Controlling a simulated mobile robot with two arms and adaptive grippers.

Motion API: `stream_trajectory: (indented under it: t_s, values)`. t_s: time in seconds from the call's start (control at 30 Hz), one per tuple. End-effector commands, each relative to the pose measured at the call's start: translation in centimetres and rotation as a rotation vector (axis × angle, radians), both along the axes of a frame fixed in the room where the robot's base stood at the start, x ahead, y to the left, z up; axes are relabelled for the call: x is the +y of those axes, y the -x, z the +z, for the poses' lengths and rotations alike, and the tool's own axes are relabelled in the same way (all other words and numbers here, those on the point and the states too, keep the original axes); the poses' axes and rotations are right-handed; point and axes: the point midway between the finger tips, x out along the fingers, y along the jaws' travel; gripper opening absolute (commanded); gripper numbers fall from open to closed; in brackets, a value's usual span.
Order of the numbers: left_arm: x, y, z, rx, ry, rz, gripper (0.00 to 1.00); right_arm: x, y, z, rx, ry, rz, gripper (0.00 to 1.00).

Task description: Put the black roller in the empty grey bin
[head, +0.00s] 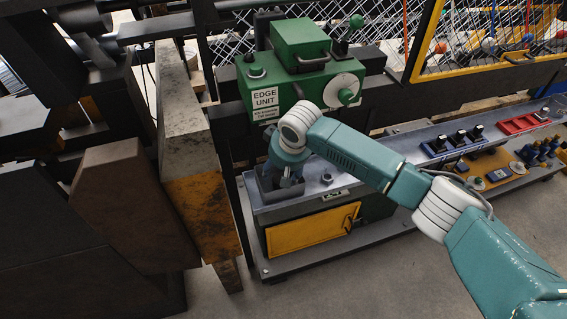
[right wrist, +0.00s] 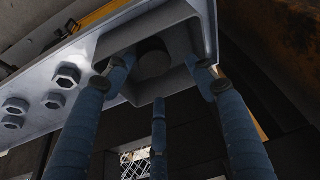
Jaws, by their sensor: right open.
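A square grey bin (right wrist: 184,38) shows in the right wrist view. A dark round end, which looks like the black roller (right wrist: 154,64), is inside its walls. In the head view the bin (head: 268,191) is on the left end of the metal bench top, partly hidden by my right gripper. My right gripper (head: 286,181) points down over it. In the right wrist view its blue fingers (right wrist: 160,80) are spread open at the bin's opening, apart from the roller. No second bin can be made out. My left gripper is not in view.
The green edge unit (head: 287,85) stands behind the bin. A rusty beam (head: 190,150) rises just left. Several hex nuts (right wrist: 68,76) are on the metal top beside the bin. A red tray (head: 518,124) and small parts lie further right on the bench.

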Motion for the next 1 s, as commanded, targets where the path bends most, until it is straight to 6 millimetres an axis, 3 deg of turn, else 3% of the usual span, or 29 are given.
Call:
stream_trajectory:
  t_s: [0.5,0.7,1.0]
  values:
    - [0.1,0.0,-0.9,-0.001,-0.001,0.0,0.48,-1.6,3.1,9.7,-0.003,-0.001,0.002,0.56]
    - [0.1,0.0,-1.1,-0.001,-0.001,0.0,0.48,-1.9,3.7,11.4,-0.001,0.0,0.0,0.56]
    - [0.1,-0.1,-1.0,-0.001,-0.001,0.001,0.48,-2.0,3.8,11.6,0.0,0.001,0.0,0.56]
